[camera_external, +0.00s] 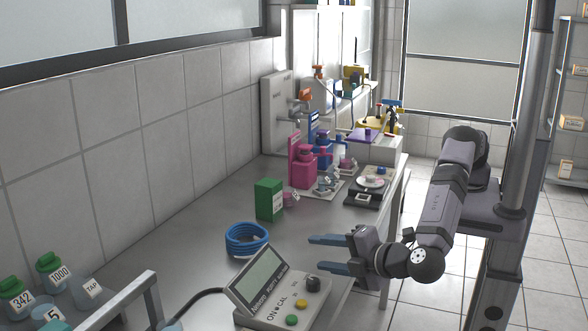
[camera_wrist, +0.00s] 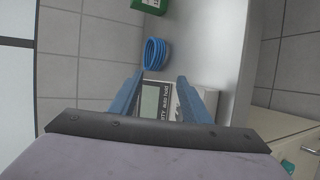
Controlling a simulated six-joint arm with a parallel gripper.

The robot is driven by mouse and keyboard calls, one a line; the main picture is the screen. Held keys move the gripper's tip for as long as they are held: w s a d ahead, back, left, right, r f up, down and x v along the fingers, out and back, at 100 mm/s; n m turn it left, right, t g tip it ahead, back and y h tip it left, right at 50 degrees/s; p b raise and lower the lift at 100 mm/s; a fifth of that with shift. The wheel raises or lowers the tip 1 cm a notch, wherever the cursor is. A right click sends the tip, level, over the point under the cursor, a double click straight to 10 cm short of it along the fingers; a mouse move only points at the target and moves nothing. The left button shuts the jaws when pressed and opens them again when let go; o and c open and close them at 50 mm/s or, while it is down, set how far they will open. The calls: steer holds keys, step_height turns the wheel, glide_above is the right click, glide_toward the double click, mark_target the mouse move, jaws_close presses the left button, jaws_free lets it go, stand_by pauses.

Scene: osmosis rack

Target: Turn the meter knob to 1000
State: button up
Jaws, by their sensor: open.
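The meter (camera_external: 284,290) is a grey box with a tilted display panel, and it stands on the bench near the front in the external view. Its dark knob (camera_external: 312,284) is at the upper right of the control face, near a green and a yellow button. My gripper (camera_external: 318,254) is open and empty, with blue fingers apart, above and behind the knob. In the wrist view the meter (camera_wrist: 157,97) shows partly between the fingers of my gripper (camera_wrist: 158,82). The knob cannot be made out clearly there.
A coiled blue hose (camera_external: 246,239) and a green box (camera_external: 269,199) lie behind the meter. Bottles labelled 342, 1000 (camera_external: 53,272), 5 and TAP stand at the front left behind a grey rail (camera_external: 110,305).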

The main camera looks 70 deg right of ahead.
mark_target(314, 280)
steer(key=n, duration=0.1)
steer(key=f+n+t+y, duration=0.1)
steer(key=n, duration=0.1)
steer(key=n+b, duration=0.1)
steer(key=n, duration=0.1)
steer(key=shift+s+a+f+t, duration=0.1)
steer(key=shift+s+f+t, duration=0.05)
steer(key=shift+s+t, duration=0.25)
steer(key=s+a+f+n+t+y+b, duration=0.1)
steer(key=s+f+n+y+b, duration=0.3)
steer(key=n, duration=0.6)
steer(key=s+a+r+n+t+y, duration=0.1)
steer(key=a+n+y, duration=0.1)
steer(key=n+y, duration=0.5)
steer(key=shift+w+a+f+n+h+p, duration=0.1)
steer(key=shift+w+a+n+h+p, duration=0.25)
steer(key=shift+w, duration=0.75)
steer(key=shift+w+a+r+n+h+p, duration=0.1)
steer(key=shift+w+n+h+p, duration=0.3)
steer(key=shift+w, duration=0.75)
steer(key=shift+w+a+f+n+h+p, duration=0.1)
steer(key=shift+w+a+n+h+p, duration=0.25)
steer(key=shift+w, duration=0.75)
steer(key=shift+d, duration=0.1)
steer(key=shift+c, duration=0.3)
steer(key=c, duration=1)
